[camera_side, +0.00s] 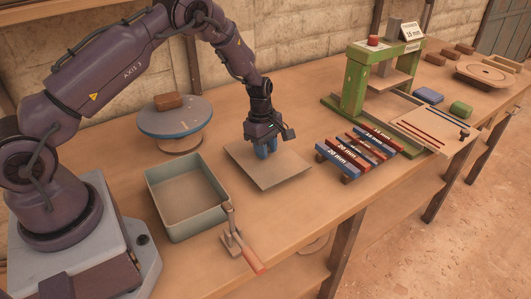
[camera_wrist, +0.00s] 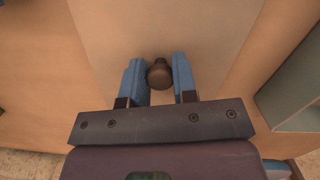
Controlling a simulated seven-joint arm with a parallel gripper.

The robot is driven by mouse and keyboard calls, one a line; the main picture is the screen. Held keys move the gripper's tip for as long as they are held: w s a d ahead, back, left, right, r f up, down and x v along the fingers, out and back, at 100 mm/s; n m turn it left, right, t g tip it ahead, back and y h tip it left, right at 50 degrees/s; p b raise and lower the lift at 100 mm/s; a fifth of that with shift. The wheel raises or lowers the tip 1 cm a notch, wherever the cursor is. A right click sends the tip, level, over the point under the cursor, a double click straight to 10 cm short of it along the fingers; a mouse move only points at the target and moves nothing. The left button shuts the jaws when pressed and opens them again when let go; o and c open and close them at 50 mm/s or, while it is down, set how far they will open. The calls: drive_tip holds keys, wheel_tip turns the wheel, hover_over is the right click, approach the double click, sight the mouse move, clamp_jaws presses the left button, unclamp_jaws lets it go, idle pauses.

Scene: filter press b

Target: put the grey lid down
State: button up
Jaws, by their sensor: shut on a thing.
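The grey lid (camera_side: 277,174) is a flat, square plate in the middle of the bench in the side view. In the wrist view the lid (camera_wrist: 215,30) spreads out beneath my gripper as a pale plate with a dark round knob (camera_wrist: 159,75). My gripper (camera_side: 265,150) points down over the lid's middle, its blue fingers on either side of the knob. It is shut on the lid's knob. I cannot tell whether the lid touches the bench or hangs just above it.
A round turntable (camera_side: 175,120) with a brick is behind. Labelled bars (camera_side: 345,160) and a green press (camera_side: 353,85) stand to the right.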

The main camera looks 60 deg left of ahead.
drive_tip(key=shift+f, duration=0.9)
drive_tip(key=shift+f, duration=0.15)
drive_tip(key=o, duration=0.9)
drive_tip(key=shift+o, duration=0.2)
